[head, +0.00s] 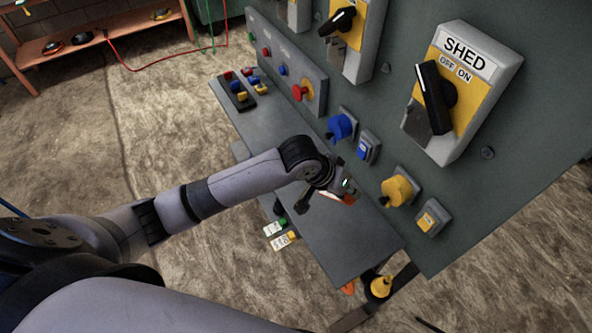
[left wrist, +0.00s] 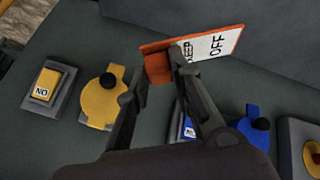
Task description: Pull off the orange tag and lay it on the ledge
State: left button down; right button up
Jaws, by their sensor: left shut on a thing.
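The orange tag (left wrist: 156,65) has a white face with black lettering, of which "OFF" reads clearly. My left gripper (left wrist: 166,62) is shut on it, with the tag between the fingertips. In the head view the tag (head: 349,198) shows only as a small orange and white piece beside my left gripper (head: 338,192). The gripper is above the grey ledge (head: 345,240), close to the panel front. The tag looks clear of the panel in the wrist view. Whether it touches the ledge I cannot tell. My right gripper is not in view.
A blue knob (head: 340,127) and a yellow knob (head: 397,191) stick out of the panel near the gripper. A black block with colored pieces (head: 238,93) occupies the ledge's far end. The ledge's near part looks bare. Labelled tags (head: 283,240) hang at its outer edge.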

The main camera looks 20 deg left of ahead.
pick_arm(q)
jog(key=a+f+m, duration=0.1)
jog(key=a, duration=0.1)
jog(key=w+a+f+m, duration=0.1)
jog(key=a, duration=0.1)
jog(key=w+a+f+m, duration=0.1)
jog(key=a+f, duration=0.1)
jog(key=shift+a+y, duration=0.3)
jog(key=shift+y, duration=0.1)
jog(key=w+a+f+m, duration=0.2)
jog(key=a, duration=0.6)
jog(key=shift+t+y, duration=0.3)
jog(key=shift+t, duration=0.1)
notch_tip(320, 180, down, 7)
jog(key=b, duration=0.7)
jog(key=shift+a+f, duration=0.15)
jog(key=shift+f+b, duration=0.1)
jog(key=shift+b, duration=0.25)
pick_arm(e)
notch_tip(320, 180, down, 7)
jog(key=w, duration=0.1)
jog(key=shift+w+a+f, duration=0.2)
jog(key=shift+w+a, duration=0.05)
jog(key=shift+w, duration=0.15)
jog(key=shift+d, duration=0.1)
pick_arm(q)
jog(key=shift+f, duration=0.4)
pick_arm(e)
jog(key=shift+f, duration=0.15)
